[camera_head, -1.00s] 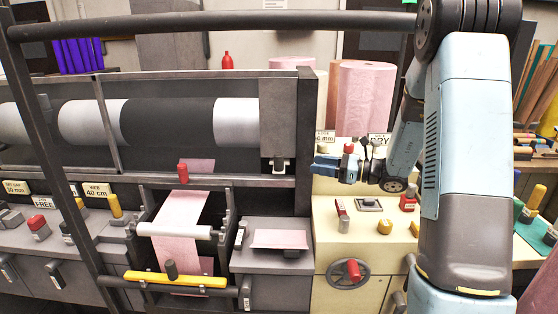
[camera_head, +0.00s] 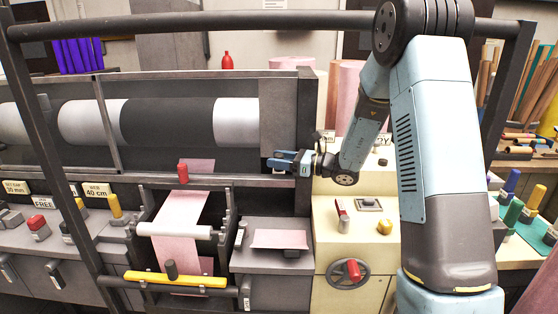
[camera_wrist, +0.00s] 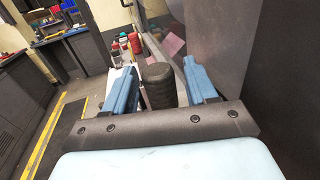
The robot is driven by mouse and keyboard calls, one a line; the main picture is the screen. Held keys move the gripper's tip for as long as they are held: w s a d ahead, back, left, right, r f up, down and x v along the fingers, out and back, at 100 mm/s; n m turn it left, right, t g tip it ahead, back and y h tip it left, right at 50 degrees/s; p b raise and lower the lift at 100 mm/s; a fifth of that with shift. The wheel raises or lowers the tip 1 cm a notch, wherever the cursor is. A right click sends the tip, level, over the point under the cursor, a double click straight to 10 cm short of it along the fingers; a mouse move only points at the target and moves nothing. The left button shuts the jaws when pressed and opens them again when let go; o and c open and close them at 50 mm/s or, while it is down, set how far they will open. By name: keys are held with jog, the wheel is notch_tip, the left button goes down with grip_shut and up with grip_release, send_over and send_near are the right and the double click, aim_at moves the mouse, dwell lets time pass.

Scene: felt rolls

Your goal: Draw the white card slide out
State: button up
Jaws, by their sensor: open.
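My gripper (camera_head: 278,162) is at the lower right end of the dark roll housing, pointing left. In the wrist view my gripper (camera_wrist: 163,82) is open, with a dark ribbed knob (camera_wrist: 160,86) between its two blue fingers. I cannot tell whether the fingers touch the knob. The white card slide is mostly hidden behind the gripper in the head view. A white surface (camera_wrist: 119,78) shows beside the left finger in the wrist view; I cannot tell whether it is the slide.
The dark housing (camera_head: 285,110) rises close by the gripper. Below is a grey block with a pink sheet (camera_head: 278,239). The cream console (camera_head: 330,225) with a red-handled wheel (camera_head: 353,270) stands to the right. A dark rail (camera_head: 220,23) crosses above.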

jog(key=shift+c, duration=0.5)
grip_shut()
